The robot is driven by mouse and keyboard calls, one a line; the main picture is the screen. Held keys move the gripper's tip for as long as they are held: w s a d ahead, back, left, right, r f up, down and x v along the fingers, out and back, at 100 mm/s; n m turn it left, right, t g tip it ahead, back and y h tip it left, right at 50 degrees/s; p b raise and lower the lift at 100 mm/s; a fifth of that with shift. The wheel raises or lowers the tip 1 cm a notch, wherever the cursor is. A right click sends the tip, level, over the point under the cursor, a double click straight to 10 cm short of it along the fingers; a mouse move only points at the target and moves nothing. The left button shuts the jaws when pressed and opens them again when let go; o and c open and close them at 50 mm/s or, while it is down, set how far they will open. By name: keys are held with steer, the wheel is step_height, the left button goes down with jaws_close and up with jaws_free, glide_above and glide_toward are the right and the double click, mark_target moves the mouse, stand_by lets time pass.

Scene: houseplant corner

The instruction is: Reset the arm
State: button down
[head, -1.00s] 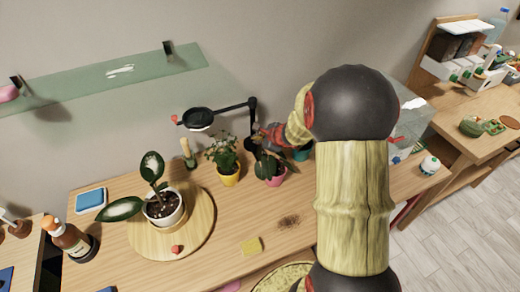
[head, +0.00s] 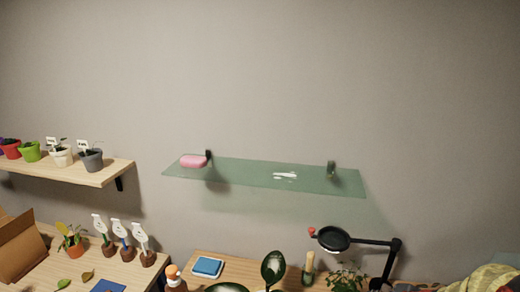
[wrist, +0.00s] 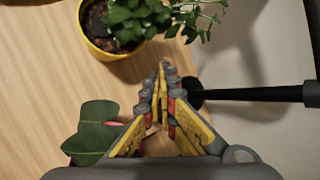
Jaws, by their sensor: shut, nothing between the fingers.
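My gripper (wrist: 162,72) shows in the wrist view with its fingertips together and nothing between them. It is over the wooden table (wrist: 40,80), beside a bushy green plant in a yellow pot (wrist: 95,40).
A black lamp arm (wrist: 250,94) lies right of my fingertips; the lamp (head: 333,238) also shows in the head view. A broad green leaf (wrist: 92,135) is at lower left. A glass shelf (head: 260,177) with pink soap (head: 193,161) hangs on the wall.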

steer(key=s+a+r+n+g+y, duration=0.1)
steer(key=s+a+r+n+g, duration=0.1)
steer(key=s+a+r+n, duration=0.4)
steer(key=s+a+r+n+g, duration=0.2)
steer(key=s+a+r+n, duration=0.1)
steer(key=s+a+n, duration=0.45)
steer(key=s+a+r+n+h, duration=0.1)
steer(key=s+a+r+n, duration=0.2)
steer(key=s+r+n, duration=0.2)
steer(key=s+a+r+n+t+h, duration=0.1)
steer(key=s+a+r+n, duration=0.3)
steer(key=s+r, duration=0.2)
steer(key=shift+r+n+h, duration=0.35)
steer(key=shift+r+h, duration=0.05)
steer(key=shift+r, duration=0.55)
steer(key=c, duration=2.6)
jaws_free()
